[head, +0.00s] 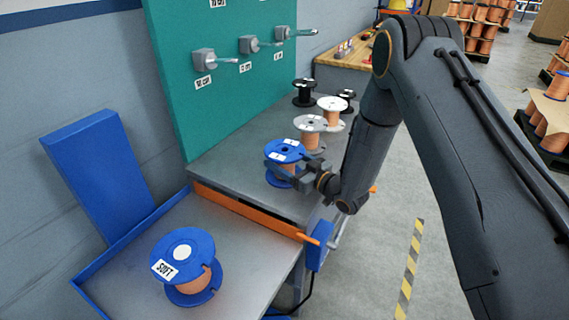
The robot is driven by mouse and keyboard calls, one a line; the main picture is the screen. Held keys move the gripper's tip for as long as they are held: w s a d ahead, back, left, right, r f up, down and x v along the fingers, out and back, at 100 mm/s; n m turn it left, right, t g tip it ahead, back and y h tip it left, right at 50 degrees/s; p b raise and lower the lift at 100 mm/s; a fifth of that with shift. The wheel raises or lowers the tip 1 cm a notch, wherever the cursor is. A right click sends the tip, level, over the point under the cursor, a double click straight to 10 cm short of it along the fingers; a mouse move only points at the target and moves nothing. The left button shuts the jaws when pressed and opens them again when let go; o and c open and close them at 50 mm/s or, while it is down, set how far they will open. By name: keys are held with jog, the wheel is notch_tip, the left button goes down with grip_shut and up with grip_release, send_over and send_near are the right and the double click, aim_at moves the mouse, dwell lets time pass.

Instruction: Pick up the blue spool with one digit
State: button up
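A blue spool (286,148) wound with copper wire stands upright on the grey bench. Small white labels are on its top flange, too small to read. My gripper (292,173) is at this spool's right side, below the top flange, with its fingers reaching across the copper winding. The fingers overlap the spool, and I cannot tell whether they are closed on it. A second blue spool (183,257) stands nearer, on the metal tray, and its label reads "SOFT".
White-grey spools (310,124) and black spools (303,88) stand behind on the grey bench (235,165). An orange bar (245,210) runs along the bench's near edge. A teal panel (215,110) with handled fixtures rises at the back left.

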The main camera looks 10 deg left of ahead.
jog(key=c, duration=1.4)
jog(key=shift+c, duration=0.6)
jog(key=shift+r, duration=0.15)
